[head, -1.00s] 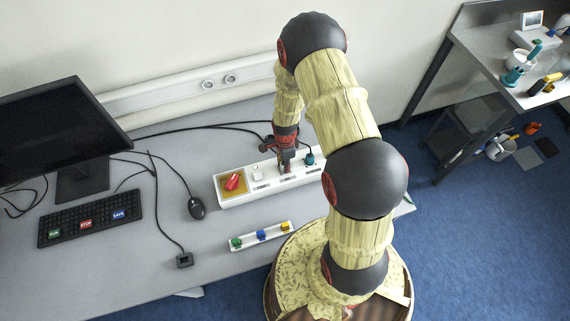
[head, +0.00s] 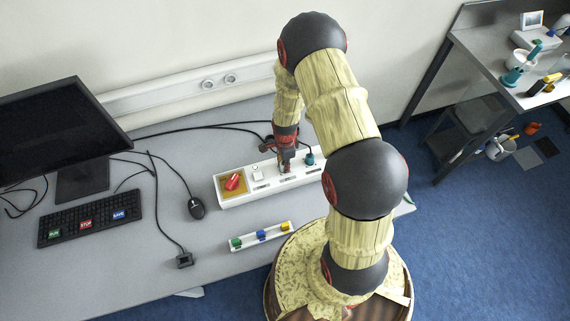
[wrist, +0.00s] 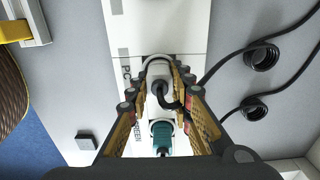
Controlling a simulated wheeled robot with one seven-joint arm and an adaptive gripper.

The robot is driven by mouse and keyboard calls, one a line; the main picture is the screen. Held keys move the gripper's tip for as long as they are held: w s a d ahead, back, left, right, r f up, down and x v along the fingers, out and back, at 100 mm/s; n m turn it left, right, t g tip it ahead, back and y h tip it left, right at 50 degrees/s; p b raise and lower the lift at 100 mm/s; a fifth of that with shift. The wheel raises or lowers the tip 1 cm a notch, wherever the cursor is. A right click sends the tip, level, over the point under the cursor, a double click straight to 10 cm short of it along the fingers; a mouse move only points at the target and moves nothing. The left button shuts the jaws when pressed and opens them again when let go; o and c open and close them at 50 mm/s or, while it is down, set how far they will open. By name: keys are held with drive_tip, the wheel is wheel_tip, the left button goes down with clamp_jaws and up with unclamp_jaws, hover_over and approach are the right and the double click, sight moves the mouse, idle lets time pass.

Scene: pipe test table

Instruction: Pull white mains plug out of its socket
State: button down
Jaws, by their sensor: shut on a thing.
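The white mains plug (wrist: 158,64) sits between my fingertips in the wrist view, with its black cable leading off to the right. My gripper (wrist: 160,82) is shut on it from both sides. In the head view, my gripper (head: 286,166) points down at the white socket panel (head: 222,200), and its fingers hide the plug there. I cannot tell how deep the plug sits in its socket. A teal plug (wrist: 161,133) stands in the panel close beside it, and also shows right of my gripper in the head view (head: 309,158).
A small rail (head: 248,241) with coloured blocks lies in front. Black cables (wrist: 262,55) run along the table. Mouse (head: 197,208), keyboard (head: 90,219) and monitor are further left.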

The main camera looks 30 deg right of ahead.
drive_tip(key=shift+r, duration=0.15)
drive_tip(key=shift+r+p, duration=1.25)
drive_tip(key=shift+r, duration=0.6)
